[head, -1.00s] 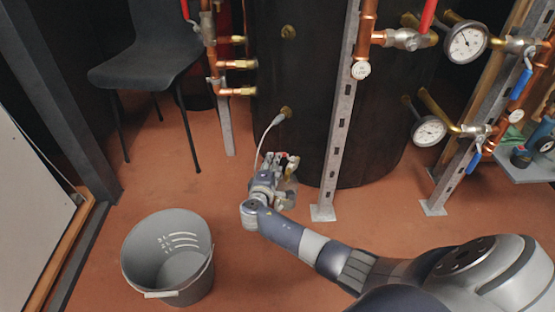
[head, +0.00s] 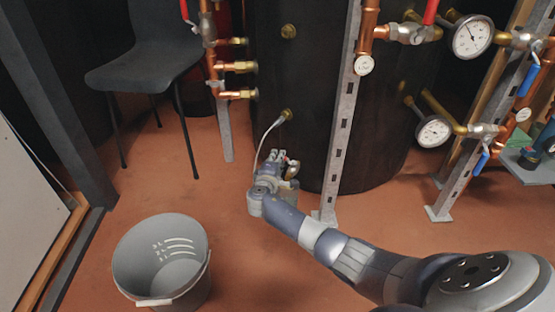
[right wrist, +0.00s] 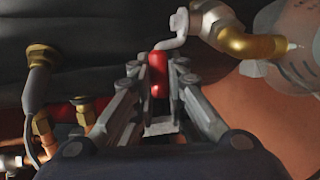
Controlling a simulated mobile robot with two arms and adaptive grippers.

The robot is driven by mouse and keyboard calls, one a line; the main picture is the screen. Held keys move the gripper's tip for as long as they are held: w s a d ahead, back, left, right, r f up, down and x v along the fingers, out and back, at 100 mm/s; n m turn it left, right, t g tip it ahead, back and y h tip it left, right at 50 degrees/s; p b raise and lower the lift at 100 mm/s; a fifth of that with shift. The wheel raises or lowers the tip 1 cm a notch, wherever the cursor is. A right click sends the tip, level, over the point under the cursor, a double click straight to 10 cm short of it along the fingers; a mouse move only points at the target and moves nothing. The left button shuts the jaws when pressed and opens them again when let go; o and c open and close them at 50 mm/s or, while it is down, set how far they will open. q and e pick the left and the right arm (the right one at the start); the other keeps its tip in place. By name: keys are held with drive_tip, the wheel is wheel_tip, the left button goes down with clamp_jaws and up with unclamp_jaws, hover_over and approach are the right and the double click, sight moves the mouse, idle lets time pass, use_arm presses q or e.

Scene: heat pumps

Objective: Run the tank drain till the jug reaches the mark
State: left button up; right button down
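The dark tank (head: 312,100) stands at the back, with a cabled brass fitting (head: 286,115) on its front. My right gripper (head: 284,158) is low at the tank's foot. In the right wrist view its fingers (right wrist: 158,80) close in on both sides of a red lever handle (right wrist: 158,75). The handle's grey arm leads to a valve with a brass outlet (right wrist: 250,45). A grey, see-through vessel, seemingly the jug (right wrist: 295,60), is beside the outlet. Its marks and level cannot be read. My left gripper is out of view.
A grey bucket (head: 135,262) with white level lines stands on the floor at front left. A black chair (head: 150,65) is behind it. A slotted metal post (head: 342,130) rises right of my gripper. Pipes and gauges (head: 472,39) fill the right side. Floor between bucket and tank is clear.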

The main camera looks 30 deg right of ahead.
drive_tip(key=m+g+h+b, duration=0.1)
drive_tip(key=g+b, duration=0.1)
drive_tip(key=b, duration=0.1)
drive_tip(key=w+d+m+g+h+b, duration=0.1)
drive_tip(key=m+g+b, duration=0.1)
drive_tip(key=b, duration=0.1)
drive_tip(key=shift+w+m+h, duration=0.15)
drive_tip(key=shift+m+h, duration=0.15)
drive_tip(key=shift+h, duration=0.1)
drive_tip(key=c, duration=1.6)
unclamp_jaws()
drive_tip(key=v, duration=1.2)
